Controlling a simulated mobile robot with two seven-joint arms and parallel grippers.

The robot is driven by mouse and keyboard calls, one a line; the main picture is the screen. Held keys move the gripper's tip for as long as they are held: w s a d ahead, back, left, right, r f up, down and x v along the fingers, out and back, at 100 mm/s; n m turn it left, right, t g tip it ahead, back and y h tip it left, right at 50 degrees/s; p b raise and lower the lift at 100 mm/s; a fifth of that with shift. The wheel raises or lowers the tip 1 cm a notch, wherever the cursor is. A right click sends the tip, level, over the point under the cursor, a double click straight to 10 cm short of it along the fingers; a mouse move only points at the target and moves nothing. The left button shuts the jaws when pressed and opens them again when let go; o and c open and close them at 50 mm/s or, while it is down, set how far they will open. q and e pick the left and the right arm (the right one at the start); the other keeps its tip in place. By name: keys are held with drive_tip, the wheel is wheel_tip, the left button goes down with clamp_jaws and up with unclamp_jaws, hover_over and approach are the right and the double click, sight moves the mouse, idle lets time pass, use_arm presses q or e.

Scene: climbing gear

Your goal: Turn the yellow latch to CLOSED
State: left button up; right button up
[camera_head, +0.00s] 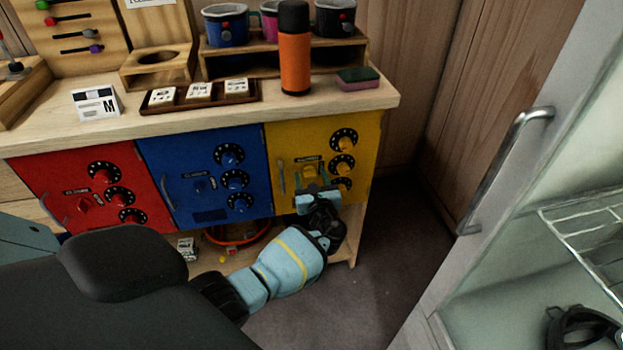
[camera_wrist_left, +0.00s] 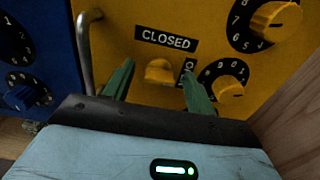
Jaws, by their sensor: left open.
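The yellow latch (camera_head: 309,171) is on the front of the yellow cabinet door (camera_head: 365,135). In the left wrist view the yellow latch (camera_wrist_left: 160,72) sits below a black CLOSED label (camera_wrist_left: 166,39). A second black label (camera_wrist_left: 189,68), right of the latch, is partly hidden by a finger. I cannot tell exactly which way the latch points. My left gripper (camera_head: 318,190) is open in front of the door. In the wrist view the left gripper's (camera_wrist_left: 157,86) green fingers stand either side of the latch; contact is not clear. My right gripper is not in view.
Yellow number dials (camera_head: 343,139) sit right of the latch, and a metal handle (camera_head: 281,176) is left of it. Blue (camera_head: 180,155) and red (camera_head: 60,170) doors adjoin. An orange bottle (camera_head: 295,62) stands on the countertop. An open glass-fronted cabinet door (camera_head: 500,190) is at right.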

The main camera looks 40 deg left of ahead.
use_arm(q)
drive_tip(key=c, duration=1)
drive_tip(key=shift+f+n+b, duration=0.1)
drive_tip(key=shift+n+b, duration=0.25)
drive_tip(key=shift+n, duration=0.05)
drive_tip(key=shift+n+b, duration=0.5)
drive_tip(key=shift+n, duration=0.2)
drive_tip(key=n+b, duration=0.2)
drive_tip(key=n, duration=0.1)
drive_tip(key=shift+s+f+n, duration=0.1)
drive_tip(key=shift+n, duration=0.2)
drive_tip(key=shift+n+b, duration=0.8)
drive_tip(key=shift+b, duration=0.1)
drive_tip(key=shift+n+b, duration=0.7)
drive_tip(key=shift+n, duration=0.3)
drive_tip(key=n+b, duration=0.5)
drive_tip(key=n, duration=0.1)
drive_tip(key=shift+a+f+n, duration=0.1)
drive_tip(key=shift+f+n, duration=0.05)
drive_tip(key=shift+n, duration=0.15)
drive_tip(key=shift+n+b, duration=0.6)
drive_tip(key=shift+n, duration=0.3)
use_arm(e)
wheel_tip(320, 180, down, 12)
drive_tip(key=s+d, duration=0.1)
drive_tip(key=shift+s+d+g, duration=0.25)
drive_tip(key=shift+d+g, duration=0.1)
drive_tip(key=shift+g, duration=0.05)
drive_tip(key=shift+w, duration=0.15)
